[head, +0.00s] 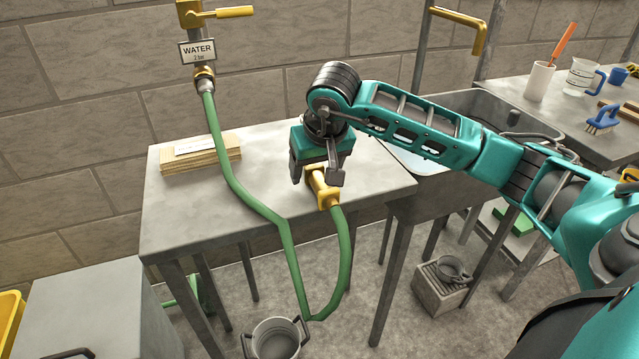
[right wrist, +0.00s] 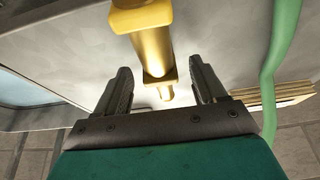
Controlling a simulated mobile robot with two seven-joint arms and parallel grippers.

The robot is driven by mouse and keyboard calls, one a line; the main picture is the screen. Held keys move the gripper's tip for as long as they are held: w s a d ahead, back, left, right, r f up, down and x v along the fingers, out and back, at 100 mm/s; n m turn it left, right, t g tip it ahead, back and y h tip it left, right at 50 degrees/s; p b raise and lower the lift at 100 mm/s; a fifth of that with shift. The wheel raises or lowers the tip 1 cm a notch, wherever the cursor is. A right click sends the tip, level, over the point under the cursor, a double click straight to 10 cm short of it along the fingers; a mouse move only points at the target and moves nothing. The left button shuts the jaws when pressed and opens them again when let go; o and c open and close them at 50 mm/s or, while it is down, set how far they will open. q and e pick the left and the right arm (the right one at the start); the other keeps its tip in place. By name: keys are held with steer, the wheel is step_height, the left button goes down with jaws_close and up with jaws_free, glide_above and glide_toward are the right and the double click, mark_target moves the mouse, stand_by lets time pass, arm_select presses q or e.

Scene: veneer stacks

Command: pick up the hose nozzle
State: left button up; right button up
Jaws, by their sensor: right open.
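The hose nozzle (head: 324,191) is yellow and sits at the end of the green hose, near the front edge of the grey table. My right gripper (head: 318,177) is over it, pointing down, and hides part of it. In the right wrist view, the nozzle (right wrist: 151,45) reaches into the space between the two open fingers of the gripper (right wrist: 158,72). A gap shows on each side, and neither finger appears to touch it. My left gripper is not in view.
The green hose (head: 283,232) loops from the wall tap below the table's front edge. A veneer stack (head: 200,160) lies at the table's back left. A sink (head: 490,108) is to the right. A bucket (head: 275,343) stands on the floor.

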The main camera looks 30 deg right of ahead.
steer(key=shift+w+f, duration=0.1)
steer(key=shift+f, duration=0.15)
steer(key=shift+c, duration=0.5)
steer(key=c, duration=1.1)
